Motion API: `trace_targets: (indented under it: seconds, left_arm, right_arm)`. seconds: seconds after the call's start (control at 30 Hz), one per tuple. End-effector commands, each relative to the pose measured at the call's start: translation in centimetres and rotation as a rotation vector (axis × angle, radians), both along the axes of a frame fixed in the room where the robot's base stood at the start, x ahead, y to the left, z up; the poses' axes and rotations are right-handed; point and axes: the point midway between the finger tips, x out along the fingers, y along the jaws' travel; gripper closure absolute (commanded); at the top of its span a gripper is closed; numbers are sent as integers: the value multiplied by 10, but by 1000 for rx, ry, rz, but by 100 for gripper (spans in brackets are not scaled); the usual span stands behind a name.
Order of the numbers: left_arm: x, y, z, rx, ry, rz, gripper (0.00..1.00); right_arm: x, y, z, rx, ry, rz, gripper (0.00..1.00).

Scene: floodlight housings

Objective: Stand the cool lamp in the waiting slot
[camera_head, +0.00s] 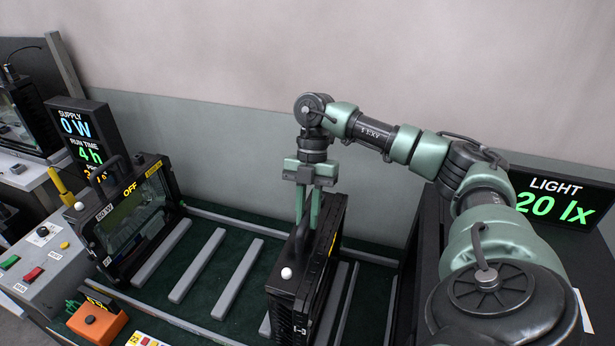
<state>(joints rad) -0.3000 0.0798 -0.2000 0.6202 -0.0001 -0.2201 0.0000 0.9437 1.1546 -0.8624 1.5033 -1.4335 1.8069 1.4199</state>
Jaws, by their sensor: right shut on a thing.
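My right gripper (307,215) comes down from above and is shut on the top handle of a black floodlight (318,280). This lamp is upright, with its ribbed dark side and a small white knob towards me. I cannot tell whether its base touches the green bed or hangs just above it. Which of the two is the cool lamp does not show clearly. Grey bars (198,265) divide the green bed (215,240) into slots. My left gripper is out of view.
A display (83,140) at the left reads supply 0 W and run time 4 h. A light display (560,200) reads 20 lx. A switch panel (40,262) and an orange box (97,322) lie front left. Bare slots lie between the two lamps.

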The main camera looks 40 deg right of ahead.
Motion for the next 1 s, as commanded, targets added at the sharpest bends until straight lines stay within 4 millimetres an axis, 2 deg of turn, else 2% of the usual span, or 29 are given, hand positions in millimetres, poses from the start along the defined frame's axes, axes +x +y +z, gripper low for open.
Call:
trace_targets:
  seconds: [0.43,0.47,0.5,0.53,0.83,1.0]
  left_arm:
    - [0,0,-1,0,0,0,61]
    - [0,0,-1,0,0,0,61]
    - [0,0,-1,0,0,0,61]
    - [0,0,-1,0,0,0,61]
    - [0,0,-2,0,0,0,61]
    - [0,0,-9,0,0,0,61]
  right_arm:
    - [-2,1,-5,-3,8,3,100]
    - [-2,1,-5,-3,8,3,74]
    - [-2,1,-5,-3,8,3,63]
    - [-2,1,-5,-3,8,3,57]
    - [-3,0,-9,-7,14,2,57]
    - [3,-5,6,-4,5,-1,57]
